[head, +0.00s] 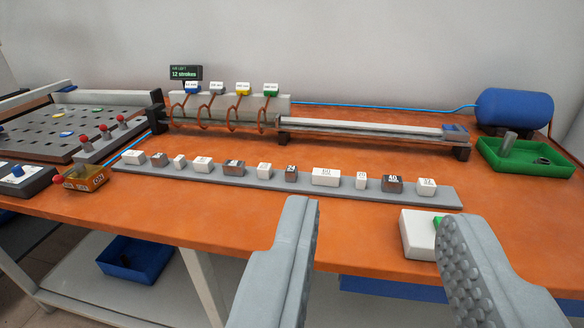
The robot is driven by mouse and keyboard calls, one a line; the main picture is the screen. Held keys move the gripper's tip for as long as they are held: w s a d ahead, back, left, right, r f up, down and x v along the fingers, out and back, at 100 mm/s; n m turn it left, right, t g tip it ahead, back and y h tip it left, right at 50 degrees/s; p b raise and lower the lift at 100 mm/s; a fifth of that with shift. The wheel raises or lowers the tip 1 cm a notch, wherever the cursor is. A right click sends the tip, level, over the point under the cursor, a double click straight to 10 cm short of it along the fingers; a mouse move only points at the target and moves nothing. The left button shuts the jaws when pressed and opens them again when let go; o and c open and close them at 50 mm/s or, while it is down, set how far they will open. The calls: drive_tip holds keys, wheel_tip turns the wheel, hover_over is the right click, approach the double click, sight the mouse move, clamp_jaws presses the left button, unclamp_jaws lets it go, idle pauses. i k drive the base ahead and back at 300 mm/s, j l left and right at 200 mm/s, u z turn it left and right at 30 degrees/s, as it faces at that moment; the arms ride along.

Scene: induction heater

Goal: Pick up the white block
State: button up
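My gripper (378,212) is open, with its two grey fingers wide apart above the front edge of the orange table. No block is between the fingers. Several small blocks, white and brown-grey with printed numbers, stand in a row on a long grey strip (445,197). A wide white block (326,177) stands on the strip, beyond the gap between my fingers. Another white block (427,187) is at the strip's right end, and one (133,157) is at its left end. Which white block is meant cannot be told. My fingers are apart from all of them.
A white box with a green part (416,234) sits by my right finger, partly hidden. Behind the strip stand copper coils (232,113) and a metal rail (360,129). A green tray (520,163) and blue tank (514,106) are at right. Bare table lies before the strip.

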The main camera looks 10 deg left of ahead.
sight(130, 157)
drive_tip(key=i+j, duration=0.2)
drive_tip(key=j, duration=0.15)
drive_tip(key=i+j, duration=0.2)
drive_tip(key=j, duration=0.15)
drive_tip(key=i+j, duration=0.2)
drive_tip(key=j, duration=0.15)
